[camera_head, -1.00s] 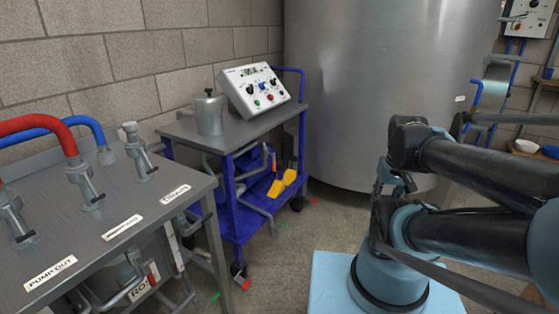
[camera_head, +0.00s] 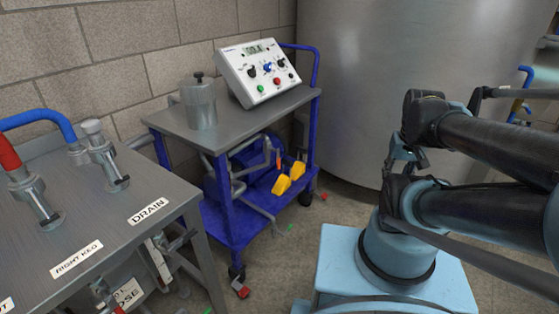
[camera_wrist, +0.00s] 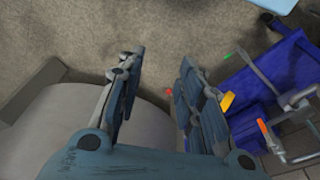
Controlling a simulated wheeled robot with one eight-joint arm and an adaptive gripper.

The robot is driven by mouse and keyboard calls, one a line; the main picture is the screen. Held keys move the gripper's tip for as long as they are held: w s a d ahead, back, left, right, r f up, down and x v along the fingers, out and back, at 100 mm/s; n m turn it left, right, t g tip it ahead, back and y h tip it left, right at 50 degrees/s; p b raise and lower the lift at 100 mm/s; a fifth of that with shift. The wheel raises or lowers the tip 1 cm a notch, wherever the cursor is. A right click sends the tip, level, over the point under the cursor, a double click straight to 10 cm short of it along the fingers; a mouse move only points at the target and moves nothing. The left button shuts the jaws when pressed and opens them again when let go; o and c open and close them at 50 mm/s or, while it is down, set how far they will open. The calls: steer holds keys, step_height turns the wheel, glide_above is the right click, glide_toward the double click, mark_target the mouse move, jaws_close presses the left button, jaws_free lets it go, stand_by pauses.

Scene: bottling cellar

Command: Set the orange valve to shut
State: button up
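A small orange handle (camera_head: 278,159) stands upright on the pipework under the top of the blue cart. It looks like the orange valve, but its exact setting is too small to read. In the wrist view an orange-tipped lever (camera_wrist: 262,127) on a grey pipe shows at the lower right. My gripper (camera_wrist: 158,62) is open and empty, with a wide gap between its fingers. It is apart from the cart and points at the floor beside it. In the head view my arm is at the right, away from the valve.
The blue cart (camera_head: 229,215) carries a lidded metal pot (camera_head: 200,105) and a control box (camera_head: 258,73). Yellow pieces (camera_head: 282,185) sit low on it. A steel bench (camera_head: 100,215) with hoses stands at the left. A large tank (camera_head: 365,80) is behind. Some floor is clear before the cart.

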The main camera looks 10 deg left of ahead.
steer(key=w+a+r+n+y, duration=0.2)
steer(key=w+a+r+n, duration=0.3)
steer(key=w+a+n, duration=0.15)
steer(key=n+g+y, duration=0.3)
steer(key=n, duration=1.1)
glide_above(278, 160)
steer(key=w+d, duration=0.2)
steer(key=d, duration=0.4)
step_height(278, 160, down, 5)
steer(key=shift+m+h, duration=0.25)
steer(key=shift+h, duration=0.05)
steer(key=x, duration=1.6)
